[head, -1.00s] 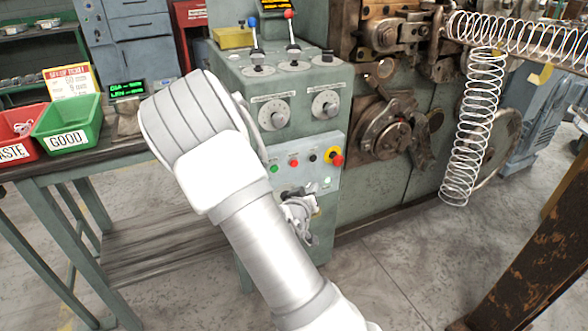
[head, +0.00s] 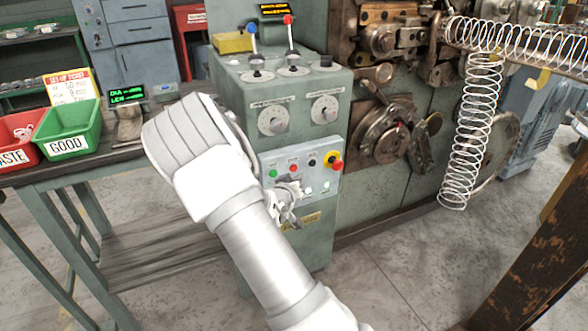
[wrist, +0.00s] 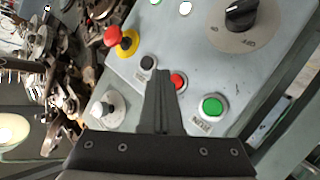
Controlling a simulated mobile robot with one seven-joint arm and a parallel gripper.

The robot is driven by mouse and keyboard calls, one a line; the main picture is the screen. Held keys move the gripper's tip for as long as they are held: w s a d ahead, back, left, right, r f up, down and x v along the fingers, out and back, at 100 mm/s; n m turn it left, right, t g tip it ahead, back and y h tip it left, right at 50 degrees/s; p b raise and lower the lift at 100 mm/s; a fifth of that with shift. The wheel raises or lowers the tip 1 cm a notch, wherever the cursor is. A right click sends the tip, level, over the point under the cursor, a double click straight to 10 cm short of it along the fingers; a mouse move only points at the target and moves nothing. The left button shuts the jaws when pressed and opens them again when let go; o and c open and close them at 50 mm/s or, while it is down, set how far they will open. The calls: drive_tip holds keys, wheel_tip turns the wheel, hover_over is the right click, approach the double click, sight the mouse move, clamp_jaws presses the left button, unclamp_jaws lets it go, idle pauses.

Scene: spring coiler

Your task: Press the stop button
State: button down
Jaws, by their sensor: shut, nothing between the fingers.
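The control panel (head: 322,179) carries a row of buttons. A small round red button (head: 293,168), likely the stop button, sits between a green button (head: 272,174) and a black one (head: 311,162). A larger red mushroom button (head: 335,162) on a yellow base is at the right. My gripper (head: 291,190) is shut and empty, just below the red button in the head view. In the wrist view its closed fingers (wrist: 160,82) point at the panel and partly cover the red button (wrist: 179,81) from the left.
Two dials (head: 271,121) and several levers (head: 290,40) are above the buttons. A coiled spring (head: 472,130) hangs from the machine at the right. A table with a green GOOD bin (head: 66,128) and a red WASTE bin (head: 18,150) stands at the left.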

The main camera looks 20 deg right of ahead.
drive_tip(key=shift+w, duration=0.6)
idle(1.6)
drive_tip(key=shift+w, duration=0.4)
drive_tip(key=shift+w, duration=0.4)
idle(0.5)
idle(0.3)
drive_tip(key=shift+s, duration=0.8)
drive_tip(key=shift+s, duration=0.1)
drive_tip(key=s, duration=0.4)
drive_tip(key=shift+s, duration=0.4)
